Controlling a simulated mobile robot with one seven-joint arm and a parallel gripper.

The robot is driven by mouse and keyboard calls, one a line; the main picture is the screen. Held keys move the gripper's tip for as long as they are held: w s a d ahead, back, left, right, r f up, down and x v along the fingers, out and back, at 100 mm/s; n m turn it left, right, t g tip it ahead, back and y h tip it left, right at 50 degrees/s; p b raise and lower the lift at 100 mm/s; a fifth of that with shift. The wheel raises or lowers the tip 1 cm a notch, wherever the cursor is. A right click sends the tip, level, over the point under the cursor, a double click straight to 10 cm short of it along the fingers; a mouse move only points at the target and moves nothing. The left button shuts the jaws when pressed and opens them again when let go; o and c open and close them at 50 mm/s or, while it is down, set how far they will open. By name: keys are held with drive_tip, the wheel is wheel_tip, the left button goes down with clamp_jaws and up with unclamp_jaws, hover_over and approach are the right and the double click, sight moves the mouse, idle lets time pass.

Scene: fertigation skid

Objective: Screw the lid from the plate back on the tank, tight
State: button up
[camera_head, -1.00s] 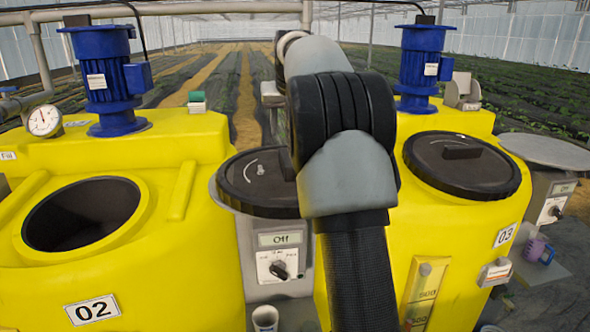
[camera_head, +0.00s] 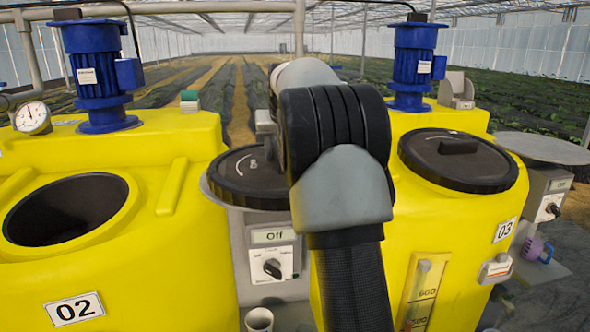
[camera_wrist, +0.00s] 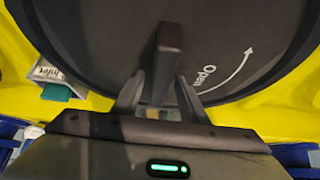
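The black lid (camera_head: 232,180) rests on a pale plate between the two yellow tanks. Its raised bar handle (camera_wrist: 165,60) and a white "Open" arrow show in the wrist view. My gripper (camera_wrist: 160,82) has one finger on each side of the handle; the fingers look slightly apart from it, though contact is hard to judge. In the head view my arm hides the lid's right side and most of the gripper. Tank 02 (camera_head: 110,262) stands at the left with its round dark opening (camera_head: 65,210) uncovered.
Tank 03 (camera_head: 385,270) at the right has its own black lid (camera_head: 455,165) on. Blue motors (camera_head: 98,75) and (camera_head: 415,65) rise behind the tanks. A grey control box (camera_head: 272,262) reading "Off" sits below the plate. A gauge (camera_head: 32,117) stands at the far left.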

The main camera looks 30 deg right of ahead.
drive_tip(key=shift+f, duration=0.4)
drive_tip(key=shift+s+f, duration=0.1)
drive_tip(key=shift+s, duration=0.05)
clamp_jaws()
drive_tip(key=shift+w+r+p, duration=0.25)
drive_tip(key=shift+r+p, duration=0.9)
drive_tip(key=shift+r, duration=0.15)
drive_tip(key=shift+r+p, duration=1.3)
drive_tip(key=shift+r, duration=0.35)
